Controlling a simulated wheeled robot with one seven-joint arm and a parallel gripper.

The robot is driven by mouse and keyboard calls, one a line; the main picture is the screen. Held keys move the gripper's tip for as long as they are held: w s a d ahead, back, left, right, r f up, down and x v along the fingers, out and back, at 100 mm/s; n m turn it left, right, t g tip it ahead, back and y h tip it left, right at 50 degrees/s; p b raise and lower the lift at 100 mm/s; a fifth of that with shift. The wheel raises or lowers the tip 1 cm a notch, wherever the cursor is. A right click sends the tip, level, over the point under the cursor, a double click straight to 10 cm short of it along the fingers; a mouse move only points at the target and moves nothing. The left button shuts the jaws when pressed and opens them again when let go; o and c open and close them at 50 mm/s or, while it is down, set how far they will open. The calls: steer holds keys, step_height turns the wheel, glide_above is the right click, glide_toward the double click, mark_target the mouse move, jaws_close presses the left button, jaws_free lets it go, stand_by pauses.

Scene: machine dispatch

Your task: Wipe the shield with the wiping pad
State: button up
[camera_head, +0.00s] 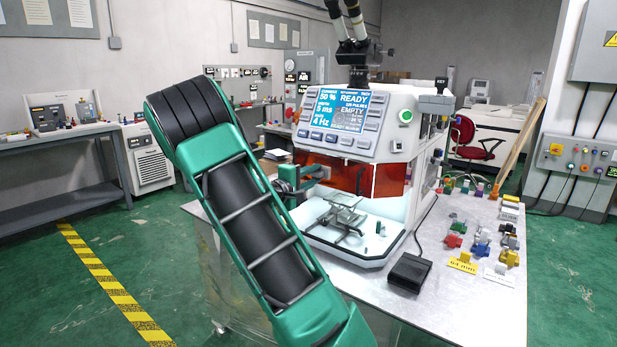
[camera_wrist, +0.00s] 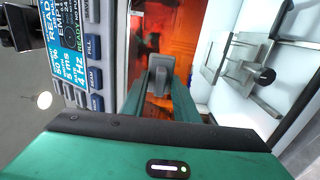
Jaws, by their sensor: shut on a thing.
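The shield is a translucent orange-red panel (camera_head: 358,180) across the front of the white machine, below its display. In the wrist view the shield (camera_wrist: 195,45) fills the middle, with brighter blurred patches. My gripper (camera_head: 300,178) is at the left part of the shield, partly hidden by my arm. In the wrist view my gripper (camera_wrist: 158,90) is shut on a small grey block, which I take to be the wiping pad (camera_wrist: 158,72). The pad is in front of the shield. I cannot tell whether they touch.
The machine's display (camera_head: 345,105) and buttons are just above the shield. Below it is a lit white bay with a metal stage (camera_head: 342,213). A black pedal (camera_head: 408,272) and several small coloured parts lie on the table (camera_head: 450,310) to the right.

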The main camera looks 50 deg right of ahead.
steer(key=shift+s+d, duration=0.15)
steer(key=shift+s, duration=1.6)
steer(key=shift+s+d, duration=0.15)
steer(key=shift+s, duration=1.6)
steer(key=shift+w+r, duration=0.1)
steer(key=w, duration=1)
steer(key=shift+w+a, duration=0.4)
steer(key=shift+a, duration=0.05)
steer(key=shift+w, duration=1.8)
steer(key=a, duration=0.6)
steer(key=shift+s, duration=0.2)
